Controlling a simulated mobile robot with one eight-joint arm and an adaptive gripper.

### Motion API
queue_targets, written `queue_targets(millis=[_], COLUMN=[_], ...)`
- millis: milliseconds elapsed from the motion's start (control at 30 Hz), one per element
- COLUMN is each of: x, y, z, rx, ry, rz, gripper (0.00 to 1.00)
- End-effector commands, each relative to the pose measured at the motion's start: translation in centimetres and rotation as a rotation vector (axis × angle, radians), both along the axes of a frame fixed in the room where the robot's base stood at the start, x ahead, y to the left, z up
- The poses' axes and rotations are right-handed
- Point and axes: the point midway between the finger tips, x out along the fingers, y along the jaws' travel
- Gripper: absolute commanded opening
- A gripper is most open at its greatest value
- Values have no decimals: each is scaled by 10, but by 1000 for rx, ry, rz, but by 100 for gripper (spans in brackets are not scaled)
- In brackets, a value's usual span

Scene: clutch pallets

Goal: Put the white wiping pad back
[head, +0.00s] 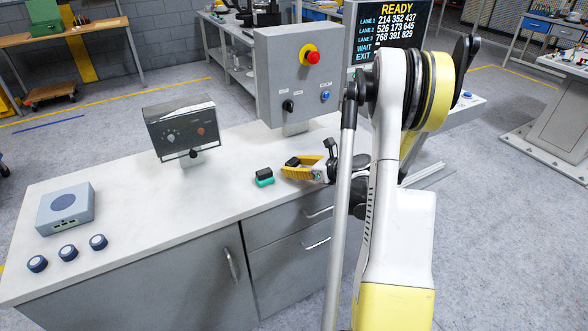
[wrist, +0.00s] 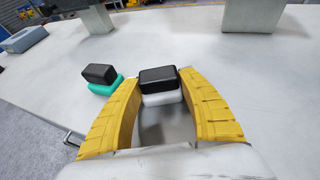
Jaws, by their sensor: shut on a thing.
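The white wiping pad (wrist: 163,98) has a black grip block on top and sits between the tips of my yellow gripper fingers (wrist: 161,88) in the wrist view. My gripper is shut on it, low at the counter; I cannot tell whether the pad touches the surface. In the head view my gripper (head: 294,170) is over the counter's right part, with the pad's black top (head: 292,161) showing at its tips and its white part mostly hidden. A green pad (head: 265,181) with a black grip lies just left of my gripper; it also shows in the wrist view (wrist: 104,88).
The white counter (head: 130,220) is clear in its middle. A grey control box with a red button (head: 300,75) and a dark box with dials (head: 181,128) stand at the back. A blue-grey box (head: 66,208) and three round knobs (head: 68,252) are at the left.

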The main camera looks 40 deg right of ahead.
Motion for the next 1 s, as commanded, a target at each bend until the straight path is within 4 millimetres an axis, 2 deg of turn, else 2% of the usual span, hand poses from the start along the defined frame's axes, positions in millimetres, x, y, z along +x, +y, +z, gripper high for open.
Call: queue_targets(millis=[267,300,367,767,1000], x=[0,0,0,-2,-47], y=[0,0,0,-1,-9], z=[-2,-2,-1,5,24], rx=[0,0,0,1,1], ry=[0,0,0,0,0], rz=[0,0,0,-1,-5], gripper=[17,53,68,68,68])
